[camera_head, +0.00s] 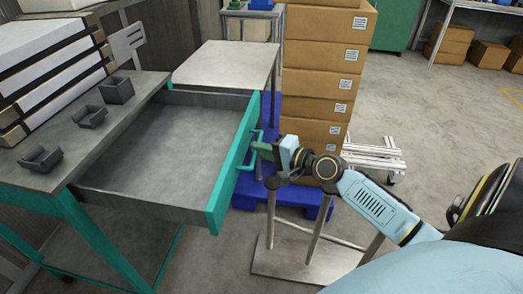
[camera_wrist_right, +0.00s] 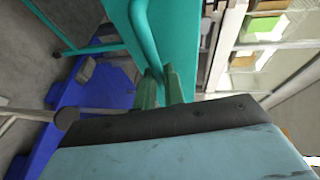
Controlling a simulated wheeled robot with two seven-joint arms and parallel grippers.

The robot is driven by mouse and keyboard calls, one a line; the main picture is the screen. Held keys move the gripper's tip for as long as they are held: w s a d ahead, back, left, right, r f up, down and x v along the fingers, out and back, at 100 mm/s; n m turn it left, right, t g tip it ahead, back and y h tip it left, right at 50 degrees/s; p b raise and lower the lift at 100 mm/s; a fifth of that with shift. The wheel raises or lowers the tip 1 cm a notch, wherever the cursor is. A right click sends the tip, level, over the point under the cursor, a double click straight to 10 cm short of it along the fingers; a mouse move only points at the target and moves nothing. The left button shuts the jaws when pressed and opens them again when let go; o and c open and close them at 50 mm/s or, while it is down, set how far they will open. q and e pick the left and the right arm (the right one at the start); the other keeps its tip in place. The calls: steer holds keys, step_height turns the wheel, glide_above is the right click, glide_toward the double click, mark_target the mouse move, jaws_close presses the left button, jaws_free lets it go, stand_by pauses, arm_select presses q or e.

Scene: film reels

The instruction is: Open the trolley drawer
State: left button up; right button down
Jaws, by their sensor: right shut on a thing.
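The trolley drawer (camera_head: 160,145) is pulled well out from under the grey trolley top (camera_head: 62,145), and its empty grey inside shows in the head view. Its teal front (camera_head: 222,190) carries a teal bar handle (camera_head: 257,141). My right gripper (camera_head: 258,149) is at the handle and shut on it. In the right wrist view the green fingers (camera_wrist_right: 162,88) close around the teal handle (camera_wrist_right: 142,35), beside the drawer front (camera_wrist_right: 178,35). The fingers partly hide the handle. My left gripper is not in view.
Small grey bins (camera_head: 117,90) stand on the trolley top. Stacked cardboard boxes (camera_head: 320,78) on a blue pallet (camera_head: 314,200) stand behind my right gripper. A small stand (camera_head: 290,262) is below my right arm. Open floor (camera_head: 450,125) lies to the right.

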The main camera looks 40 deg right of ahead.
steer(key=c, duration=1.5)
jaws_free()
